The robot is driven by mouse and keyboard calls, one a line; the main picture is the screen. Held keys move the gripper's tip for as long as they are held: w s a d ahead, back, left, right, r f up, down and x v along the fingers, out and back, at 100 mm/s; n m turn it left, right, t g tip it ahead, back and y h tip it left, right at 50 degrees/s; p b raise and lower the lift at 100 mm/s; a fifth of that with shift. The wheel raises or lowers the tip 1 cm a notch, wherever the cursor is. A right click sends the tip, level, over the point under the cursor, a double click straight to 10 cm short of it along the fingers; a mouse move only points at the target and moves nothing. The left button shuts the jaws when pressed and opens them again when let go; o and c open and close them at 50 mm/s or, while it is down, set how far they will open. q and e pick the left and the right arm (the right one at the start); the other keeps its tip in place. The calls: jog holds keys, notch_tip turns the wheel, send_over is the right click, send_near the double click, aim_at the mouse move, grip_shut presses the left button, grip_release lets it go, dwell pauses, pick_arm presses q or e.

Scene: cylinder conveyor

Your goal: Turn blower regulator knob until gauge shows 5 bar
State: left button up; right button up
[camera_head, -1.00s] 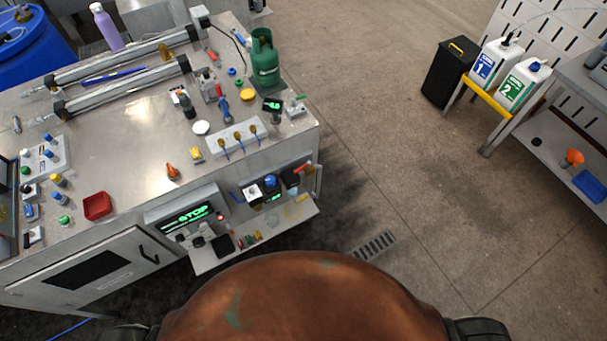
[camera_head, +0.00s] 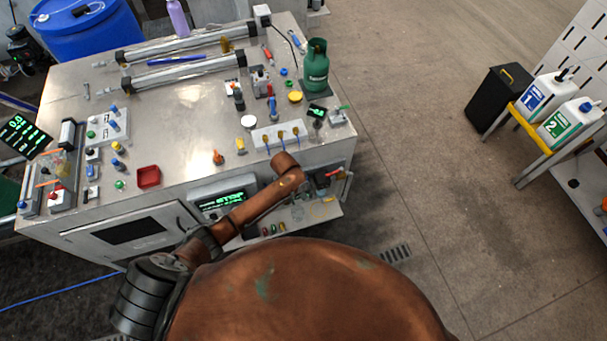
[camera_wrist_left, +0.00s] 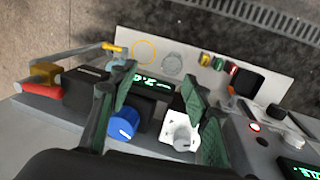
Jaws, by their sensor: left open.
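The blower regulator is a dark block with a blue knob (camera_wrist_left: 124,124), low in the left wrist view. Its small gauge (camera_wrist_left: 150,82) glows with green digits that I cannot read surely. Beside the blue knob sits a white plate with a grey-white knob (camera_wrist_left: 182,136). My left gripper (camera_wrist_left: 158,74) is open, its green-padded fingers on either side of the gauge and both knobs, holding nothing. I cannot tell how high it is above them. In the head view my arm hides the regulator and the gripper. My right gripper is not in view.
A red-handled valve (camera_wrist_left: 42,89) stands to the left in the wrist view. A STOP display panel (camera_head: 221,201) is on the bench front. The bench top (camera_head: 190,115) holds small parts, a red tray (camera_head: 148,177) and a green gas bottle (camera_head: 315,68). Open floor lies to the right.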

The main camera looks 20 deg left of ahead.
pick_arm(q)
jog(key=w+r+n, duration=0.1)
jog(key=w+r, duration=0.1)
jog(key=r, duration=0.1)
jog(key=w+r+n+y, duration=0.1)
jog(key=w+r+n, duration=0.1)
jog(key=w+r, duration=0.1)
jog(key=w+a+r+n+g+y, duration=0.1)
jog(key=w+r, duration=0.1)
jog(key=r, duration=0.2)
jog(key=shift+w+r+n+p, duration=0.1)
jog(key=shift+w+n+p, duration=0.1)
jog(key=shift+n+p, duration=0.15)
notch_tip(320, 180, down, 8)
jog(key=shift+r, duration=0.25)
jog(key=c, duration=1.2)
